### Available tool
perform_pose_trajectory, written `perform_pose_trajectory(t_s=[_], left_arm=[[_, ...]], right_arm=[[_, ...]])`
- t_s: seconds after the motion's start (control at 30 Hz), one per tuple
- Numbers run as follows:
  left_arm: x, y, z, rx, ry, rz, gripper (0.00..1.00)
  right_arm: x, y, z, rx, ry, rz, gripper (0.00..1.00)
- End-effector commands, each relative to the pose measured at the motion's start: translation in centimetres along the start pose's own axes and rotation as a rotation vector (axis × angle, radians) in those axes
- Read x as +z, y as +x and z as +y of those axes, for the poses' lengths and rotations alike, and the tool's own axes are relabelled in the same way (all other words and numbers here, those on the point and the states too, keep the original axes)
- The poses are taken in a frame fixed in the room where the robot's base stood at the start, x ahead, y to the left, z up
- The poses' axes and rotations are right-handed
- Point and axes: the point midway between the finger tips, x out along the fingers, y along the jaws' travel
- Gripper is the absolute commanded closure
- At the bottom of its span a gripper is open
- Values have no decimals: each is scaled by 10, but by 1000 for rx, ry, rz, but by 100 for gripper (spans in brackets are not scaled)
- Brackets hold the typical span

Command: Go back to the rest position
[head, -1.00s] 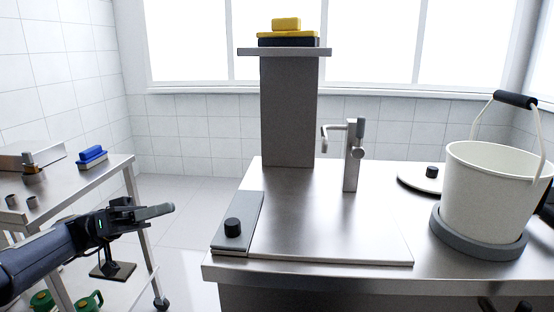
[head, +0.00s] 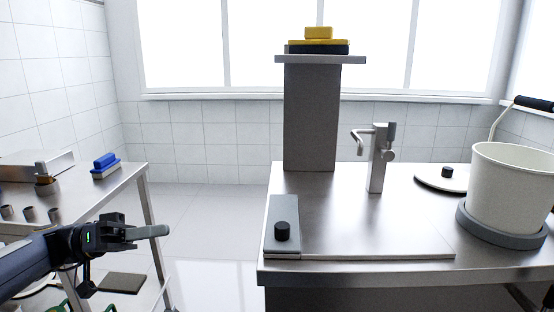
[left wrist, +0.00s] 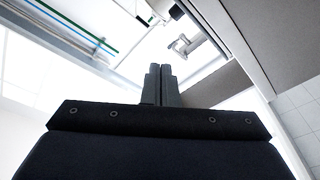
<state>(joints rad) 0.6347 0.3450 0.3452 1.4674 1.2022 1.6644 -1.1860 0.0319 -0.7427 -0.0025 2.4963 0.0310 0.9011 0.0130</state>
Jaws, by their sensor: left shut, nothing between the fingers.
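My left gripper (head: 150,231) is shut and empty in the head view. It hangs in the air at the lower left, in front of the side table and apart from the steel counter. The left wrist view shows its two fingers (left wrist: 160,84) pressed together with nothing between them. My right gripper does not show clearly in either view.
A side table (head: 100,192) at left holds a blue brush (head: 105,165). Open floor (head: 215,230) lies between them.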

Motion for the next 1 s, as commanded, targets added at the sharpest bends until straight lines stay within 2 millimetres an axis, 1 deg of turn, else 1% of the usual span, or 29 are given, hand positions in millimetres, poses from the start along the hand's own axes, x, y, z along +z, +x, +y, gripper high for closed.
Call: perform_pose_trajectory(t_s=[0.03,0.17,0.27,0.37,0.47,0.5,0.57,0.6,0.7,0.8,1.0], left_arm=[[6,7,4,-22,-23,-31,100],[27,22,11,-99,-102,-116,100],[50,34,18,-187,-176,-195,100],[79,42,26,-302,-253,-275,100],[115,44,36,-454,-330,-350,100],[132,43,41,-527,-360,-376,100],[160,38,48,-651,-398,-407,100],[178,32,52,-736,-420,-417,100],[216,16,59,-915,-449,-415,100],[244,1,62,-1048,-455,-386,100],[286,-23,64,-1226,-430,-301,100]], right_arm=[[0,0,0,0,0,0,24],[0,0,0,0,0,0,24],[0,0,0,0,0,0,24],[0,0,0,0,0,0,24],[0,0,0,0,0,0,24],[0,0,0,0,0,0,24],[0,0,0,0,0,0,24],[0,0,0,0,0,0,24],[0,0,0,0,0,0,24],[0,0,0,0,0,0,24],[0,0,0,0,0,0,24]])
